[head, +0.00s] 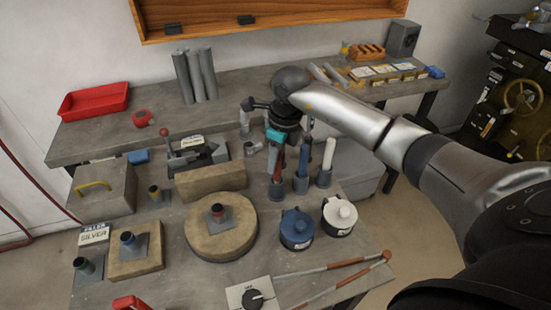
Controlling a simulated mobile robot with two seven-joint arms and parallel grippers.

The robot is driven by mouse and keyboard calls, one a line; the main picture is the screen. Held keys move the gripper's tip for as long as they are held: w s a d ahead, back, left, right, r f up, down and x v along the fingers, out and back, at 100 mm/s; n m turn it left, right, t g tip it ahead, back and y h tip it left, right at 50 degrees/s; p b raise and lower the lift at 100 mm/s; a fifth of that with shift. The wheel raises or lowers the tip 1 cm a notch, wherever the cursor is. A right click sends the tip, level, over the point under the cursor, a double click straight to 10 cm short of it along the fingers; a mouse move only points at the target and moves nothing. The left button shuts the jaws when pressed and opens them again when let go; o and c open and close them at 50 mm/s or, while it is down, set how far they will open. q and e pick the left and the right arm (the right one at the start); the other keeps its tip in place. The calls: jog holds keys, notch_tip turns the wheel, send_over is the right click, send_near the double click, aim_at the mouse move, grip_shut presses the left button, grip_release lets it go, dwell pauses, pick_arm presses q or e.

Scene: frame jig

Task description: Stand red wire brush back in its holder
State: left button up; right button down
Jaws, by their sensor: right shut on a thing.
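The red wire brush (277,163) is upright below my right gripper (279,143), which is shut on it. Its lower end meets the mouth of the leftmost grey cup holder (276,190); I cannot tell how deep it sits. A blue-handled tool (303,160) stands in the middle cup (300,184). A white-handled tool (328,154) stands in the right cup (323,179). My arm and gripper hide the brush's top. My left gripper is not in view.
A blue lidded pot (297,230) and a white-lidded pot (340,216) stand just in front of the cups. A round tan block (219,246) is to the left. A long red-tipped tool (340,267) lies at the front right. A red tray (94,102) is on the back bench.

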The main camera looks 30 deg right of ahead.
jog(key=c, duration=0.6)
grip_release()
jog(key=shift+r, duration=0.1)
notch_tip(320, 180, up, 15)
jog(key=s+d, duration=0.1)
jog(key=s, duration=0.1)
jog(key=shift+d+p, duration=0.15)
jog(key=shift+p, duration=0.3)
